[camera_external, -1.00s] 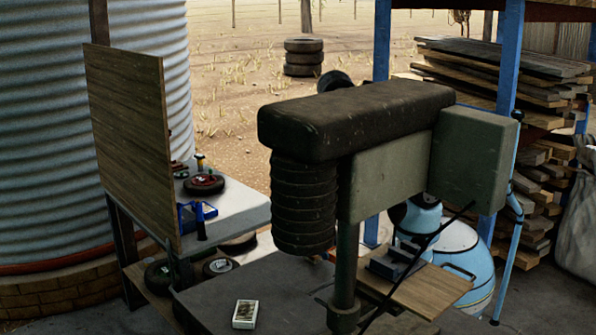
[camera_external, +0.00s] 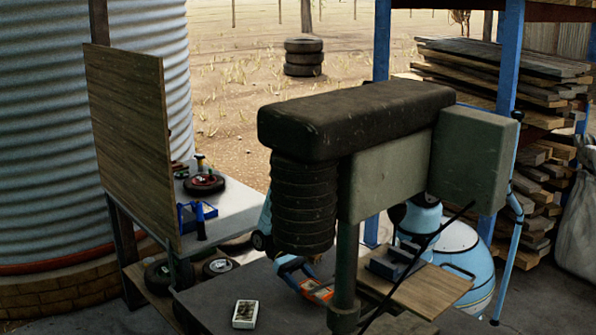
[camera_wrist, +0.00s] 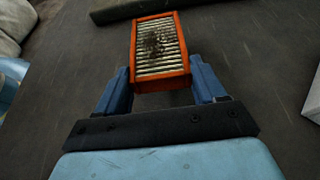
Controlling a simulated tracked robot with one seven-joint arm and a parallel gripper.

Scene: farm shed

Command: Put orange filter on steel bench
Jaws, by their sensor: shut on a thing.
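The orange filter (camera_wrist: 160,48), an orange frame around pale, dirty pleats, sits between the blue fingers of my gripper (camera_wrist: 162,92) in the wrist view. My gripper is shut on its near end. In the external view, the filter (camera_external: 318,291) and my gripper (camera_external: 297,268) show low over the dark grey bench top (camera_external: 212,300), left of the press column. Whether the filter touches that top cannot be told. Much of my arm is hidden behind the press. A pale grey bench top (camera_external: 238,216) stands farther back left; I cannot tell which is the steel bench.
A big dark press (camera_external: 350,120) with a ribbed cylinder and column (camera_external: 345,265) stands in front of my arm. A small pale box (camera_external: 245,314) lies on the dark top. A tall wooden board (camera_external: 130,140) stands at left. The dark top's left part is mostly clear.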

